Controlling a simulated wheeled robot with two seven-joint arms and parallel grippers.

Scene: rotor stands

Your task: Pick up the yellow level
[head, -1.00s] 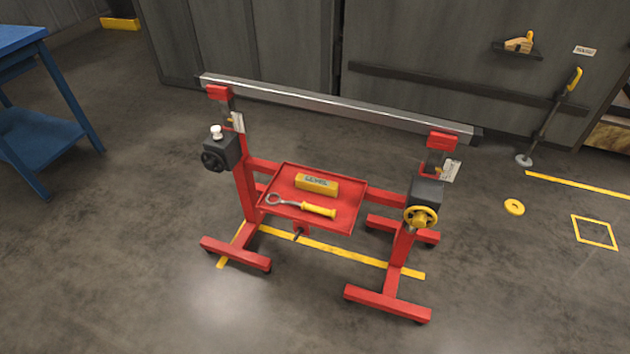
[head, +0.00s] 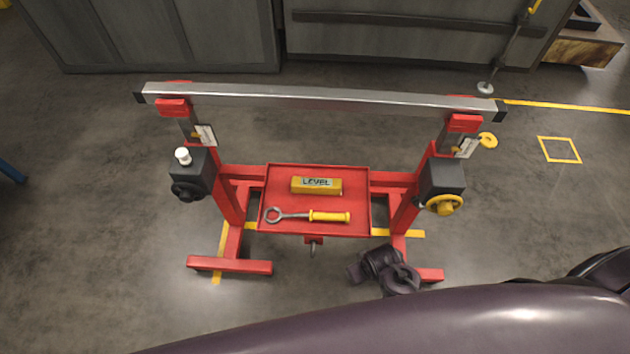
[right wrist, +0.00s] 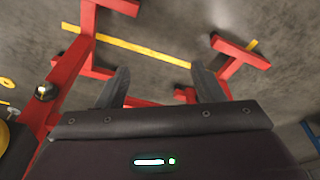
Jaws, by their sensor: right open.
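The yellow level (head: 316,185) lies flat in the red tray (head: 356,198) between the two stand posts, its label facing up. A ring-ended tool with a yellow handle (head: 330,217) lies in front of it in the same tray. In the head view my right gripper (head: 384,269) is below and right of the tray, near the right stand's foot and apart from the level. In the right wrist view my right gripper (right wrist: 161,70) has its two fingers spread with nothing between them. The level does not show in that view. My left gripper is not in view.
A silver bar (head: 320,97) spans the tops of the red stands behind the tray. The right post carries a yellow handwheel (head: 444,205), the left post a dark box with a black knob (head: 187,190). Grey cabinets stand behind.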

